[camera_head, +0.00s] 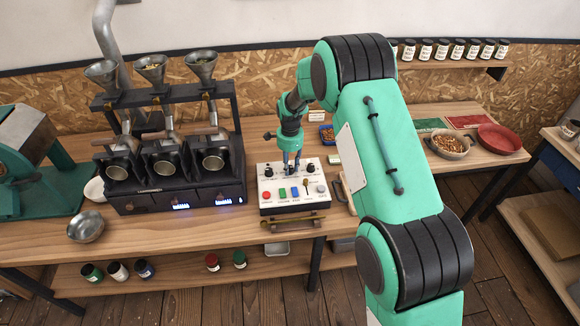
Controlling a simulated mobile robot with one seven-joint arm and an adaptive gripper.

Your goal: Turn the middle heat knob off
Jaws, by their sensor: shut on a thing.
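A white control box (264,196) stands near the front of the bench, with a row of dark heat knobs along its back and coloured buttons in front. The left knob (268,171) and the right knob (310,167) are in plain sight. My gripper (290,169) reaches down from above between them and is shut on the middle heat knob, which its fingers mostly hide. I cannot read the knob's setting. The three-head roaster (175,189) stands left of the box. Blue lights show under its middle and right heads; none shows under the left.
A metal bowl (86,227) is at the bench's front left. A wooden-handled tool (342,190) lies right of the box. A brass-coloured rail (293,223) runs along the front. A bowl of beans (450,146) and a red bowl (499,138) stand far right.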

